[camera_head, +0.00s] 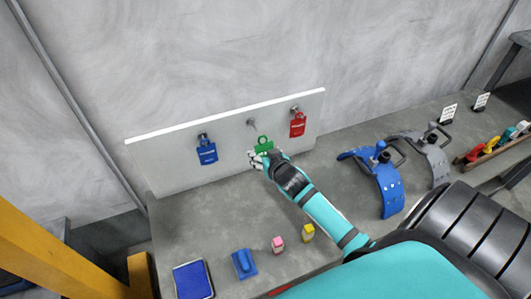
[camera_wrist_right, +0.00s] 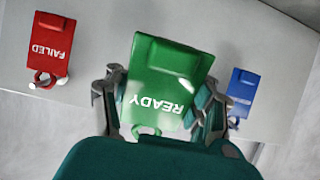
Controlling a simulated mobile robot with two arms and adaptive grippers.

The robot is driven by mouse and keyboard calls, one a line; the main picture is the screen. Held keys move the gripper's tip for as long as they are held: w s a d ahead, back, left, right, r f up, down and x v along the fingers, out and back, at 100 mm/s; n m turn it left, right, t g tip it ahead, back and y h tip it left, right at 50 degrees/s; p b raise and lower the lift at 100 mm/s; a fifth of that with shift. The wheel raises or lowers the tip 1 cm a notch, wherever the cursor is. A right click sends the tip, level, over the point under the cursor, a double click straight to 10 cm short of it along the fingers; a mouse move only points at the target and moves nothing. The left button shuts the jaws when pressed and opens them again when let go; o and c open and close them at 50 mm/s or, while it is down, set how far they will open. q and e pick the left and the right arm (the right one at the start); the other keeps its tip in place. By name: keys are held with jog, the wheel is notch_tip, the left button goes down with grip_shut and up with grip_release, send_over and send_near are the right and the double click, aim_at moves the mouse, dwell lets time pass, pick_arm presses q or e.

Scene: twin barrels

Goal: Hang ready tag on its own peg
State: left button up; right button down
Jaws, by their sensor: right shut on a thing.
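The green READY tag (camera_head: 264,145) is in my right gripper (camera_head: 258,160), in front of the white peg board (camera_head: 228,150). In the right wrist view the green tag (camera_wrist_right: 170,80) sits between the two fingers of my right gripper (camera_wrist_right: 160,100), its lettering upside down. An empty peg (camera_head: 251,122) shows on the board just above and left of the tag's ring in the head view. The tag appears apart from this peg, though the depth gap is hard to judge. My left gripper is not in view.
A blue tag (camera_head: 207,152) hangs on the left peg and a red FAILED tag (camera_head: 297,125) on the right peg. On the bench stand a blue block (camera_head: 244,264), a pink bottle (camera_head: 278,244), a yellow bottle (camera_head: 308,232) and blue (camera_head: 390,192) and grey clamp-like parts.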

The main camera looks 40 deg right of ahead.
jog(key=w+b, duration=0.1)
jog(key=w, duration=0.1)
jog(key=w+d+b, duration=0.1)
jog(key=w, duration=0.1)
jog(key=w+b, duration=0.1)
jog(key=w, duration=0.1)
jog(key=shift+d+f, duration=0.25)
jog(key=shift+f, duration=0.15)
jog(key=shift+w, duration=0.2)
jog(key=shift+f, duration=0.1)
dwell(0.4)
jog(key=shift+c, duration=1.8)
grip_release()
